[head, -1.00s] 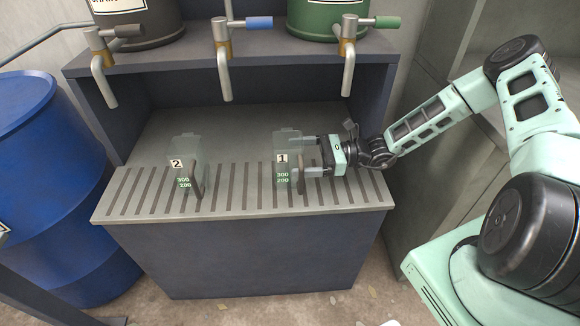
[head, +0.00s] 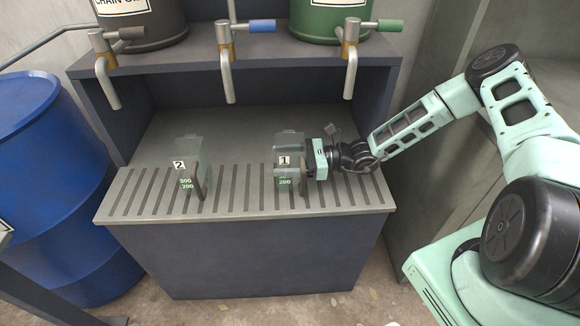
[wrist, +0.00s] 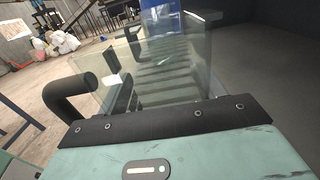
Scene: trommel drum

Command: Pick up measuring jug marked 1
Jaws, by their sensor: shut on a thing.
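The measuring jug marked 1 (head: 285,172) is clear, with a label, green graduation marks and a dark handle. It stands upright on the slatted grate at the right. My gripper (head: 306,162) reaches it from the right and is shut on it. In the wrist view the jug's clear wall (wrist: 165,70) fills the space beyond my gripper (wrist: 165,122), with a dark curved handle (wrist: 72,95) at the left. My fingertips are mostly hidden there. The measuring jug marked 2 (head: 186,172) stands upright on the grate at the left, apart from my gripper.
The grate (head: 235,195) is clear between the jugs. A blue barrel (head: 50,190) stands at the left.

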